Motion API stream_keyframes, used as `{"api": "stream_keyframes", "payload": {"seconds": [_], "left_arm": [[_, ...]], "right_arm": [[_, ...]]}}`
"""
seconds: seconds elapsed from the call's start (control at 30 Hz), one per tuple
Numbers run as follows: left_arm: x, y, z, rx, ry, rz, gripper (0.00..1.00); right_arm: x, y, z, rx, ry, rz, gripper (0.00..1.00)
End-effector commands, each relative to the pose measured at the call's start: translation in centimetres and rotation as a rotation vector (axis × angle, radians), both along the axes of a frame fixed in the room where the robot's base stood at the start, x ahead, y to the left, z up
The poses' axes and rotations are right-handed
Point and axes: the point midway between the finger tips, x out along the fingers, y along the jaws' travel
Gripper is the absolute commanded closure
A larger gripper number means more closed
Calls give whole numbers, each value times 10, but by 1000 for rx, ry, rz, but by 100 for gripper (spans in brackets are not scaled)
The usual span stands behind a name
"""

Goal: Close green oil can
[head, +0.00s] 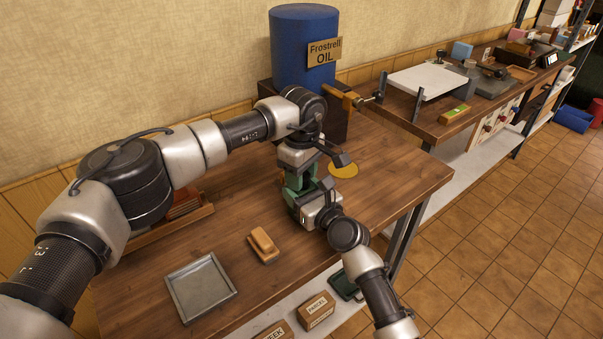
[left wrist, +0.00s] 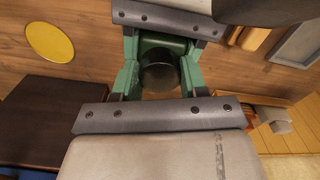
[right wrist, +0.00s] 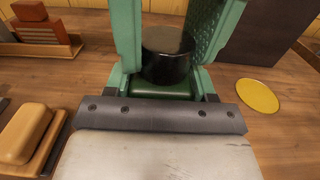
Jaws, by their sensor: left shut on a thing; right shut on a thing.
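The green oil can (right wrist: 165,89) stands between my grippers; the fingers hide most of it. A black cylindrical lid (right wrist: 167,58) is right above its green body, and the lid also shows in the left wrist view (left wrist: 160,74). I cannot tell whether it is fully seated. My left gripper (head: 301,174) reaches down from above, its green fingers either side of the lid, shut on it. It also shows in the left wrist view (left wrist: 158,80). My right gripper (head: 300,197) comes in from the front, low, shut on the can body. Its fingers meet the left ones closely.
A yellow disc (head: 343,170) lies right of the grippers. A tan block (head: 263,245) and a grey tray (head: 201,288) lie in front on the wooden table (head: 415,178). A blue oil drum (head: 304,50) on a dark stand is behind. A side bench (head: 435,120) stands right.

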Motion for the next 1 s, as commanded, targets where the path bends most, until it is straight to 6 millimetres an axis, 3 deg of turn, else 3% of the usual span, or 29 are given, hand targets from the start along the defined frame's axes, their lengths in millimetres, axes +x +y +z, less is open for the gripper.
{"api": "stream_keyframes", "payload": {"seconds": [0.4, 0.6, 0.73, 1.0], "left_arm": [[0, 1, 0, -1, 0, -995, 79], [0, 1, 0, -2, 0, -1364, 79], [0, 1, 0, -2, 0, -1470, 79], [0, 1, 0, -2, 0, -1487, 79]], "right_arm": [[0, 0, 0, -1, 1, -1, 100], [0, 0, 0, -1, 1, -1, 100], [0, 0, 0, -1, 1, -1, 100], [0, 0, -1, -1, 1, -1, 100]]}}
